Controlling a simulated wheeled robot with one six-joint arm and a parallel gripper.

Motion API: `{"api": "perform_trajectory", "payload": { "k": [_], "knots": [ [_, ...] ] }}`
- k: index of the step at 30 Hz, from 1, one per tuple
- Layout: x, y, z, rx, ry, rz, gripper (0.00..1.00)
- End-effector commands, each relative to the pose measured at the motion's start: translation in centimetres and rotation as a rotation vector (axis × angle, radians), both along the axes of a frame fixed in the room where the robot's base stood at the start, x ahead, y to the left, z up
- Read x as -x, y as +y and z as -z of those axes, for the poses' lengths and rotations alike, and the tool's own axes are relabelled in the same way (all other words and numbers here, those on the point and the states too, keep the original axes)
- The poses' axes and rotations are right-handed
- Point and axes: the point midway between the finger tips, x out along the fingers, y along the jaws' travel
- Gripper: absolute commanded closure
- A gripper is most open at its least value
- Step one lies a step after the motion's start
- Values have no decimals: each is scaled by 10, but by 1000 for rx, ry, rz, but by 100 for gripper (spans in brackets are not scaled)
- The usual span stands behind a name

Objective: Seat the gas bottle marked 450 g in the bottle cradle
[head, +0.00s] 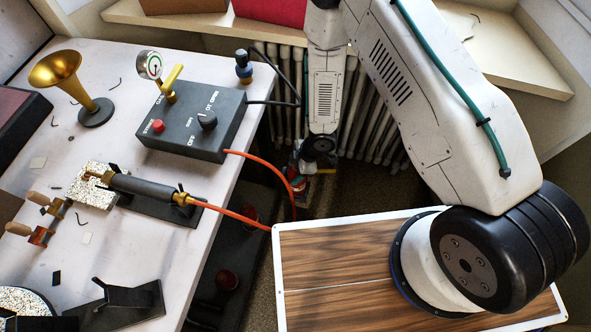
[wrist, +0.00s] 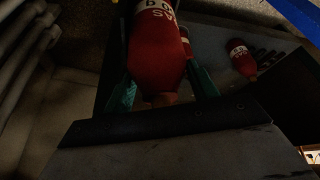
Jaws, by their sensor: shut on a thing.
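My gripper (wrist: 162,92) is low beyond the right edge of the bench, with a green finger on each side of a red gas bottle (wrist: 158,45). The bottle has a white band and the letters GAS; only part of its weight marking shows, so I cannot read it in full. In the head view my gripper (head: 306,178) is small and partly hidden in shadow. A second red bottle (wrist: 239,58) with a white band stands apart to the right in the wrist view. I cannot tell for certain which thing is the bottle cradle.
The bench (head: 215,215) holds a control box (head: 195,118), a torch (head: 143,187), a brass horn (head: 62,70) and a black bracket (head: 125,303). Red bottle tops (head: 227,281) show below its edge. An orange hose (head: 262,160) hangs near my gripper. A radiator (head: 375,130) stands behind.

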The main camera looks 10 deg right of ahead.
Motion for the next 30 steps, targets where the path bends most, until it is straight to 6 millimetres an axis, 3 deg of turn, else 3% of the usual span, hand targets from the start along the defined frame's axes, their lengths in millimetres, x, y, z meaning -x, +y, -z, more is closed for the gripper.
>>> {"api": "perform_trajectory", "payload": {
  "k": [12,13,15,25,30],
  "knots": [
    [0,0,7,-1,-1,0,100],
    [0,0,7,0,-1,0,34],
    [0,0,7,0,-1,0,20],
    [0,0,3,0,-1,-1,20],
    [-2,-9,-19,-1,-3,2,20]
  ]
}}
